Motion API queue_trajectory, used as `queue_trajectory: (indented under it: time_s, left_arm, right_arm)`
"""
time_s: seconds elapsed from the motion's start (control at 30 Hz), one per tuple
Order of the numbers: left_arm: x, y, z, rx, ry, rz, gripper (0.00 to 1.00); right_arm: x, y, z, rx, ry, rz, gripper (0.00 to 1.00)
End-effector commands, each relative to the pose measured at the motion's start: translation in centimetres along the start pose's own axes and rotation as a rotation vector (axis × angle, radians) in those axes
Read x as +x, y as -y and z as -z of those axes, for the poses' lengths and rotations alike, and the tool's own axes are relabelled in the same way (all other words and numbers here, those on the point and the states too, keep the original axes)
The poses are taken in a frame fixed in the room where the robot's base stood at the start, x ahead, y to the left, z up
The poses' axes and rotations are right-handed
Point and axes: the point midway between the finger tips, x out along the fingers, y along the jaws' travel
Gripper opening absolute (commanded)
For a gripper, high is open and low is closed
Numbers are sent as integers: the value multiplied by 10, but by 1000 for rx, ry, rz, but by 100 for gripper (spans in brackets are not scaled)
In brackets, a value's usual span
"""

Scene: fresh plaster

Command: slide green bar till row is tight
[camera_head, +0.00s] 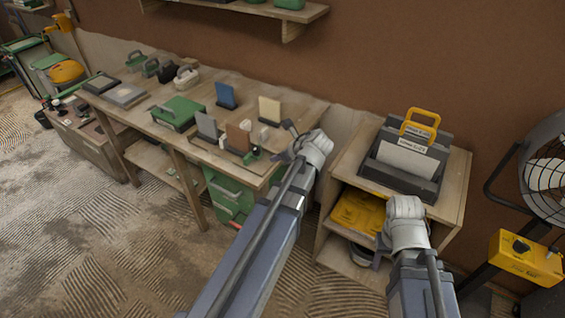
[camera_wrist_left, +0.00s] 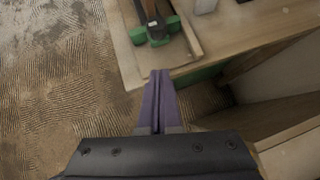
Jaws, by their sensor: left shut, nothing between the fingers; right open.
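The green bar (camera_head: 253,153) sits at the near right end of a low wooden tray on the bench. In the left wrist view the green bar (camera_wrist_left: 137,35) lies across the tray (camera_wrist_left: 191,40), with a dark piece at its middle. A grey panel (camera_head: 207,125) and a brown panel (camera_head: 238,137) stand upright in the row, with a visible space between them. My left gripper (camera_head: 273,158) is shut and empty, just right of the green bar and apart from it. Its purple fingers (camera_wrist_left: 160,75) point at the bar. My right gripper (camera_head: 379,256) is open, by the wooden shelf unit; its fingers are mostly hidden.
A blue panel (camera_head: 225,95) and a cream panel (camera_head: 269,110) stand behind the row. A green case (camera_head: 180,112) lies to the left. The shelf unit (camera_head: 453,190) stands right of the bench, with a dark file box on top. A fan (camera_head: 546,175) is at far right.

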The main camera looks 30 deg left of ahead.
Motion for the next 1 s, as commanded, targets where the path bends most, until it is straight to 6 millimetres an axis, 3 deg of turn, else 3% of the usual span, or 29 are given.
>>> queue_trajectory:
  time_s: [0.03, 0.17, 0.4, 1.0]
  left_arm:
    - [16, 0, 4, -3, 0, -3, 0]
    - [38, 0, 3, -2, 0, -1, 0]
    - [53, 0, -23, -1, 0, -1, 0]
    - [61, -1, -31, -1, 0, 0, 0]
  right_arm:
    - [14, 1, 1, 0, 0, 0, 50]
    - [29, 3, 2, 0, 0, 0, 50]
    - [21, 2, 1, 0, 0, 0, 50]
    - [21, 2, 1, 0, 0, 0, 50]
